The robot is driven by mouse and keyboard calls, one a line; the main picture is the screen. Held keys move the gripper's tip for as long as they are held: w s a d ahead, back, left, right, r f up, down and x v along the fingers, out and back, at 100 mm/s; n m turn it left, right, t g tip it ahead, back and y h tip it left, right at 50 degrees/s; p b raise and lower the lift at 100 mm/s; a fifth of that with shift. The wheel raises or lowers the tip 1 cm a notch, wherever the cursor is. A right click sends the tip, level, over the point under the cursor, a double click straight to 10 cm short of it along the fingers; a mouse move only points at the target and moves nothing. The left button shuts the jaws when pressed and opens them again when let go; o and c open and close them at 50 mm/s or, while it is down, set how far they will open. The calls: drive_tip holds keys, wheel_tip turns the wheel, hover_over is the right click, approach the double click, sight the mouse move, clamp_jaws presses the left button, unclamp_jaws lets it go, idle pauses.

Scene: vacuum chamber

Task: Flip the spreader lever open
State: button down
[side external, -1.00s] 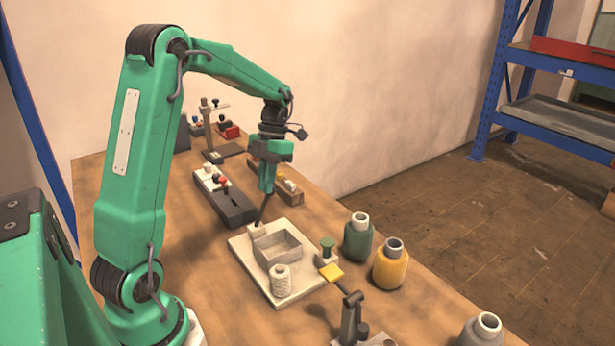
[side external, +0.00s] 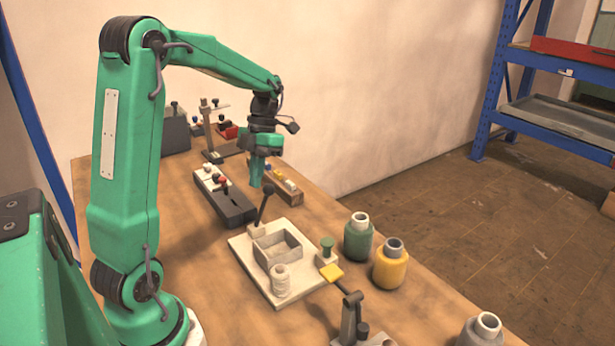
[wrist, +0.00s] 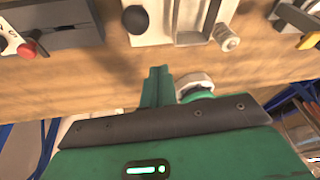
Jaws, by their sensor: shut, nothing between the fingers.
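A dark lever with a round black knob (side external: 265,203) rises from a small block at the back left corner of a pale base plate (side external: 298,297). The lever stands up, leaning slightly right. In the wrist view its black knob (wrist: 134,19) is seen nearly end-on over the pale plate. My gripper (side external: 256,184) is shut and empty, just behind and left of the knob in the picture, apart from it. In the wrist view its green fingers (wrist: 157,72) lie together over bare table, below the plate's edge.
The plate carries an open tray (side external: 260,252) and a white spool (side external: 280,283). A dark grey block with knobs (side external: 232,207) stands left. Green (side external: 358,242) and yellow (side external: 390,268) bottles and a yellow-tipped clamp (side external: 351,318) stand right. Bare wood lies in front left.

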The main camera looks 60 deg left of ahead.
drive_tip(key=w+r, duration=0.5)
drive_tip(key=w, duration=0.3)
drive_tip(key=shift+w+a, duration=0.2)
drive_tip(key=shift+a, duration=0.15)
idle(0.4)
drive_tip(key=s+d+r+m+t+y, duration=0.1)
drive_tip(key=s+d+r+m+t, duration=0.25)
drive_tip(key=m, duration=0.55)
drive_tip(key=s+d+r+m+t+y, duration=0.15)
drive_tip(key=s+d+m, duration=0.25)
drive_tip(key=d+m, duration=0.4)
drive_tip(key=s+d+f+m+t, duration=0.1)
drive_tip(key=s+m, duration=0.4)
drive_tip(key=m, duration=0.5)
drive_tip(key=s+d+f+m+t, duration=0.2)
drive_tip(key=s+d+m, duration=0.3)
drive_tip(key=m, duration=0.6)
drive_tip(key=shift+d+t+h, duration=0.25)
drive_tip(key=shift+t+h, duration=0.1)
drive_tip(key=shift+t, duration=0.15)
